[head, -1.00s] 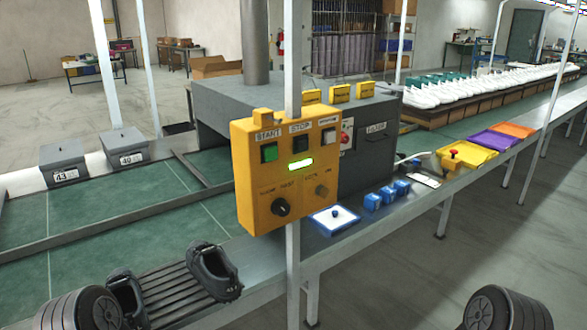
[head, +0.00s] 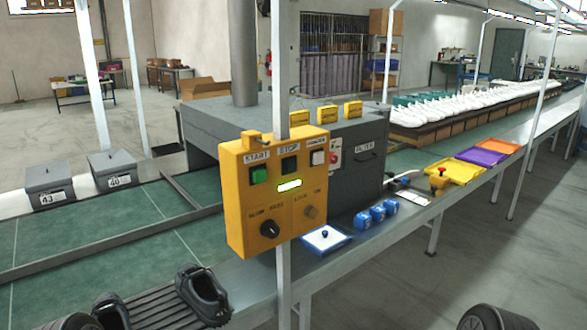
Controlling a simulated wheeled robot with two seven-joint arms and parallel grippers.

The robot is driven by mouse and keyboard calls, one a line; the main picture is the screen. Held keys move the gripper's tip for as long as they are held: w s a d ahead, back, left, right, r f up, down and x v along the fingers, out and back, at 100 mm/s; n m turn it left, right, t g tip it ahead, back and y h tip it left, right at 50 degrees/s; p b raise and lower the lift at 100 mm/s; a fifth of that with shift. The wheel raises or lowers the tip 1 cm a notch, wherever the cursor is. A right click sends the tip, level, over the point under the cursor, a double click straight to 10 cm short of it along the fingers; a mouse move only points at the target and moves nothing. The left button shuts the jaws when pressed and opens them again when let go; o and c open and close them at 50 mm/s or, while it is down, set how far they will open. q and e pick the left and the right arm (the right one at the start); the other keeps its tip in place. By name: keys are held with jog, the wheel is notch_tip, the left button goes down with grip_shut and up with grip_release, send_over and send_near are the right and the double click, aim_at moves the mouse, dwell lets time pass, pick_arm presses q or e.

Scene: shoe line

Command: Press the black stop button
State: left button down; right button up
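The black stop button (head: 289,164) is a square button under the STOP label on the front of a yellow control box (head: 245,215). The box is fixed to an upright metal post at the near side of the line. A green start button (head: 258,175) is left of the stop button, and a white button (head: 317,158) is right of it. A lit green display (head: 289,185) is just below. Nothing covers the stop button. Neither of my grippers is in view; only rounded dark parts of my arms show at the bottom edge.
Dark shoes (head: 203,295) stand on a slatted rack at lower left. The space directly before the box looks clear.

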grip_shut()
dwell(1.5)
